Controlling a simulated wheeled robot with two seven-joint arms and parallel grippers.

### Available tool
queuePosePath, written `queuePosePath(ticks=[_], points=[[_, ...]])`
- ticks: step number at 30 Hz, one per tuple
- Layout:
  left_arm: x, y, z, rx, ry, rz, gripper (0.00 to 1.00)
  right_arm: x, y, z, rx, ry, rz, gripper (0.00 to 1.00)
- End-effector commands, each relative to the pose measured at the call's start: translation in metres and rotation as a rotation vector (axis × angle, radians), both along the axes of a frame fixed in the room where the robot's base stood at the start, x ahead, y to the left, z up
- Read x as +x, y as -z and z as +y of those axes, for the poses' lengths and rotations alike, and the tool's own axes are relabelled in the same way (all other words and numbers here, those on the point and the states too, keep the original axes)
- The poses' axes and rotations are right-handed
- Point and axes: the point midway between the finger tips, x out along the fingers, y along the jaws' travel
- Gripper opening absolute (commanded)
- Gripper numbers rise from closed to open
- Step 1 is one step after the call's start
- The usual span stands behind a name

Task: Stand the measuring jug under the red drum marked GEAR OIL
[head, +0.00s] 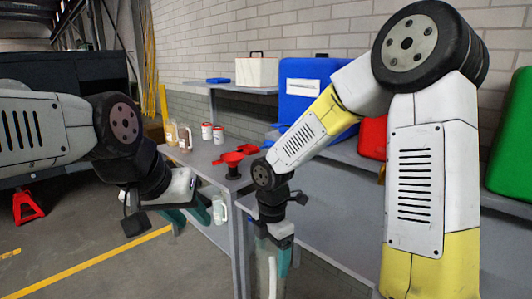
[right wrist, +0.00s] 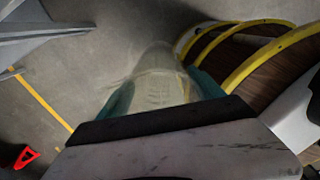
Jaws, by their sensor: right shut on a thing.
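The measuring jug is a translucent vessel with a pale handle (head: 272,276). It hangs in my right gripper (head: 273,262), low in front of the grey bench. In the right wrist view its clear, marked body (right wrist: 158,82) sits between the teal fingers, above the floor. The red drum (head: 373,138) lies on the bench rack behind my right arm, which hides most of it; its marking and tap do not show. My left gripper (head: 187,214) is left of the jug, with its teal fingers apart and nothing seen between them.
A blue drum (head: 300,108) with a white label lies left of the red one, a green drum (head: 511,140) right. A red funnel (head: 230,158), cans (head: 207,131) and containers (head: 184,138) stand on the left bench. A small pale jug (head: 219,209) shows below it. The bench top (head: 330,215) is clear.

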Motion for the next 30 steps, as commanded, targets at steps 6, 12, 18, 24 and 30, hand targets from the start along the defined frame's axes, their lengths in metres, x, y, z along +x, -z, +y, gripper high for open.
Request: queuePosePath(ticks=[6, 12, 18, 24, 30], points=[[0.0, 0.0, 0.0, 0.0, 0.0, 0.0, 0.36, 0.027, 0.02, -0.031, -0.002, 0.574, 0.001, 0.32], [0.0, 0.0, 0.0, 0.0, 0.0, 0.0, 0.36, 0.051, 0.041, -0.066, -0.002, 1.154, 0.001, 0.32], [0.0, 0.0, 0.0, 0.0, 0.0, 0.0, 0.36, 0.069, 0.061, -0.105, -0.003, 1.706, 0.0, 0.32], [0.0, 0.0, 0.0, 0.0, 0.0, 0.0, 0.36, 0.08, 0.073, -0.132, -0.001, 2.068, 0.0, 0.32], [0.0, 0.0, 0.0, 0.0, 0.0, 0.0, 0.36, 0.083, 0.076, -0.141, 0.001, 2.189, 0.0, 0.32]])
